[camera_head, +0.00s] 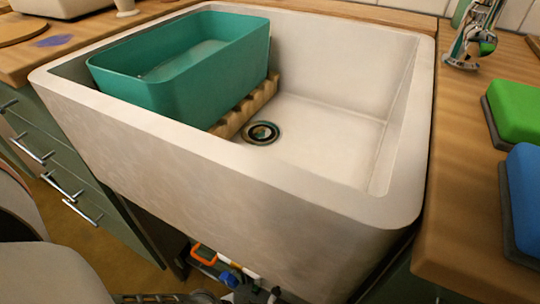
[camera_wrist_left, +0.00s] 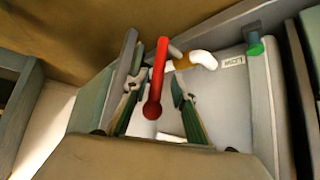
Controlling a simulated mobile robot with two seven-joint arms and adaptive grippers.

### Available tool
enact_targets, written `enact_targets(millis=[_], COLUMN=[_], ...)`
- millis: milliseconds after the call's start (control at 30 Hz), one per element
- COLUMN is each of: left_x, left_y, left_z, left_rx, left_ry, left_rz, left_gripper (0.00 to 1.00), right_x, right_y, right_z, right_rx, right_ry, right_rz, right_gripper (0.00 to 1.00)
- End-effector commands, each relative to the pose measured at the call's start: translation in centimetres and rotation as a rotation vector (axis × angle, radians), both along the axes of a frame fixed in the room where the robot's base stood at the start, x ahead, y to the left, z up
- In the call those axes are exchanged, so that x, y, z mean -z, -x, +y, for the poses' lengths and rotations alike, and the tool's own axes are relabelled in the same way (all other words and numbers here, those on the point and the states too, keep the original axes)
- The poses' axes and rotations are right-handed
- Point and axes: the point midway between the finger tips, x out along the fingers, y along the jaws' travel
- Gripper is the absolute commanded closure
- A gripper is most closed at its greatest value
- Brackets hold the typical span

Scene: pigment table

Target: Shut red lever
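In the left wrist view a red lever (camera_wrist_left: 156,80) with a rounded end points toward the camera, joined at its top to a white and brass pipe fitting (camera_wrist_left: 195,61). My left gripper (camera_wrist_left: 156,92) is open, with one finger on each side of the lever; a gap shows on both sides, and I cannot tell how deep the lever sits between them. In the head view an orange-red piece (camera_head: 203,255) shows below the sink's front edge; I cannot tell whether it is the same lever. My right gripper is in neither view.
A white sink (camera_head: 250,175) holds a teal tub (camera_head: 150,95) on a wooden rack (camera_head: 245,105). Green (camera_head: 517,110) and blue (camera_head: 525,190) blocks lie on the right counter. A green-capped piece (camera_wrist_left: 254,45) and a small printed label (camera_wrist_left: 232,62) are near the lever's right.

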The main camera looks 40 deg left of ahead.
Motion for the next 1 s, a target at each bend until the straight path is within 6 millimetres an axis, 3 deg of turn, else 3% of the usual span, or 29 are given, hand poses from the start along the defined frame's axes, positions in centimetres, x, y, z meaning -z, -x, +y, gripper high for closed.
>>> enact_targets(millis=[567, 1000], left_x=[-0.4, -6.1], left_y=[0.8, 4.7], left_z=[0.1, 4.0], left_rx=[0.004, 0.006], left_ry=[0.001, -0.002], left_rz=[0.005, 0.004], left_gripper=[0.71, 0.71], right_x=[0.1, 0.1], right_y=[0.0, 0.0], right_z=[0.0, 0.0], right_rx=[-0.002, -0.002], right_ry=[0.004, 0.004], right_rz=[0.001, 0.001], right_gripper=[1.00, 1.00])
